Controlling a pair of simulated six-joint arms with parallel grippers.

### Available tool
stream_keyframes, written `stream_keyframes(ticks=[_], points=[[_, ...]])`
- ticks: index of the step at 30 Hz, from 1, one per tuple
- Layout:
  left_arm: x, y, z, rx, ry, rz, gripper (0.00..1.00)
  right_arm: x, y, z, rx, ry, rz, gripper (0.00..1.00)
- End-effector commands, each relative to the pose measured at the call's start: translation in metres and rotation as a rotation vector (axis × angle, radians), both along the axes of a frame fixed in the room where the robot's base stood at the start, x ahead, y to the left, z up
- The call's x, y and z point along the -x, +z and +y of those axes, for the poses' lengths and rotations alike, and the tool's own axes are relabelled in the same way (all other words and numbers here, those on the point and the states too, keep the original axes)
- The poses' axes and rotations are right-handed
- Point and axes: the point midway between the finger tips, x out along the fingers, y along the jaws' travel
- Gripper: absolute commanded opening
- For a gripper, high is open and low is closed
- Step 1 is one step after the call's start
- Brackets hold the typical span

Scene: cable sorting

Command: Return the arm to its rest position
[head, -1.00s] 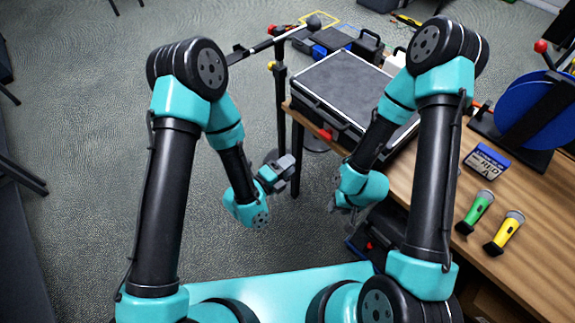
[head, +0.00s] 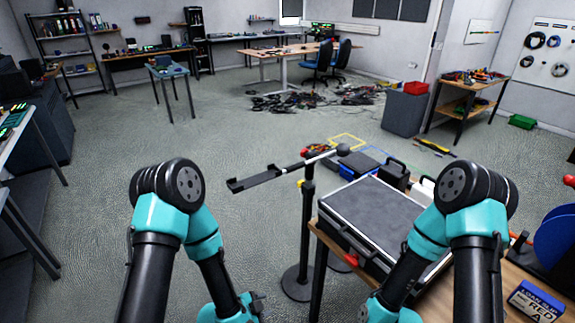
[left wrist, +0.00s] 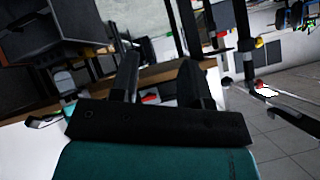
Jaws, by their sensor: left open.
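My left arm (head: 215,275) comes in at the lower left of the head view, bent with its forearm hanging down. My left gripper (head: 256,303) is at the bottom edge there, small and partly cut off. In the left wrist view its two dark fingers (left wrist: 160,78) stand apart with nothing held between them. My right arm (head: 430,240) hangs bent in front of the wooden table. Its lower end is cut by the bottom edge, and its gripper cannot be made out.
A grey-topped case (head: 375,212) lies on the wooden table (head: 425,303) at the right. A black stand (head: 307,235) with a side arm rises from the floor beside it. Cables (head: 290,101) lie far back on the floor. Open carpet (head: 90,215) lies to the left.

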Motion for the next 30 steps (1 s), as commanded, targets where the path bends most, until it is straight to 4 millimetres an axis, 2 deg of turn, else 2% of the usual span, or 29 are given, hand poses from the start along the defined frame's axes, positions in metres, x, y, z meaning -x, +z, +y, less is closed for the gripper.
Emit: stream_keyframes(ticks=[1, 6, 15, 21, 30], points=[[0.003, -0.006, 0.015, 0.017, 0.073, 0.093, 0.43, 0.0, 0.0, 0.0, 0.0, 0.0, 0.0, 0.43], [0.024, -0.026, 0.06, 0.083, 0.347, 0.416, 0.43, 0.0, 0.0, 0.0, 0.0, 0.0, 0.0, 0.43], [0.077, -0.045, 0.125, 0.205, 0.906, 0.941, 0.43, 0.0, 0.0, 0.0, 0.0, 0.0, 0.0, 0.43], [0.103, -0.046, 0.145, 0.252, 1.156, 1.136, 0.43, 0.0, 0.0, 0.0, 0.0, 0.0, 0.0, 0.43], [0.107, -0.046, 0.146, 0.259, 1.192, 1.165, 0.43, 0.0, 0.0, 0.0, 0.0, 0.0, 0.0, 0.43]])
